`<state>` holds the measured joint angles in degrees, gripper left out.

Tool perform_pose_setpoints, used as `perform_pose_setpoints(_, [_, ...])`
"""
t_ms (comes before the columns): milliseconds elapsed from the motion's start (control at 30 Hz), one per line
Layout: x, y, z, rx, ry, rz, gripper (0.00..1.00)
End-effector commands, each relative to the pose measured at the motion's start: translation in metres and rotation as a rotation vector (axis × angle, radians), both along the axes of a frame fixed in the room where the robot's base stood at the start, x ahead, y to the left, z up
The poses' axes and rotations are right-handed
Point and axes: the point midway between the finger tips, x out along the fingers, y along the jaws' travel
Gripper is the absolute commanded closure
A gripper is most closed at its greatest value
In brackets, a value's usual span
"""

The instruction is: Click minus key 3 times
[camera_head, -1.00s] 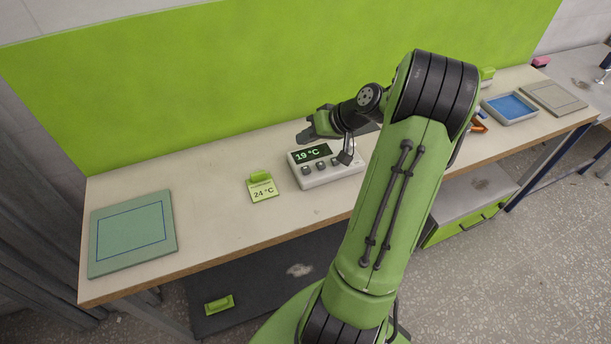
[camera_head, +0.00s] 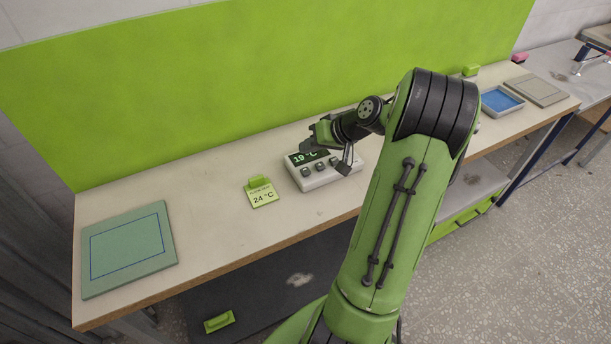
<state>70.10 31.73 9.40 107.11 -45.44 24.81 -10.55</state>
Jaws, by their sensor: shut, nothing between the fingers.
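A white control box (camera_head: 330,181) with a dark display (camera_head: 301,159) and a row of grey keys (camera_head: 321,167) stands on the bench. The display reads 19 °C, partly covered by my gripper. A green card holder (camera_head: 262,192) reading 24 °C stands to its left. My gripper (camera_head: 318,143) is shut and empty, above the back of the box over the display. The key markings are too small to read, so I cannot tell which is minus. I cannot tell whether the fingertips touch the box.
A green mat (camera_head: 128,248) with a blue outline lies at the left end of the bench (camera_head: 215,225). A blue-bottomed tray (camera_head: 503,101) and a beige panel (camera_head: 537,90) lie at the right. A green wall rises behind.

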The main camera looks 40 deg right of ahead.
Motion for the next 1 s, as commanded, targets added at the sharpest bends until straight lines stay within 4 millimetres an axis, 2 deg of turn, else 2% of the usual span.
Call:
perform_pose_setpoints(33, [0.0, 0.0, -0.015, 0.001, 0.0, 0.0, 1.0])
perform_pose_setpoints(100, [0.0, 0.0, -0.026, 0.001, 0.0, 0.001, 1.0])
perform_pose_setpoints(300, [0.0, 0.0, -0.048, 0.0, 0.0, 0.002, 1.0])
perform_pose_setpoints(1000, [0.0, 0.0, -0.047, -0.001, 0.0, 0.001, 1.0])
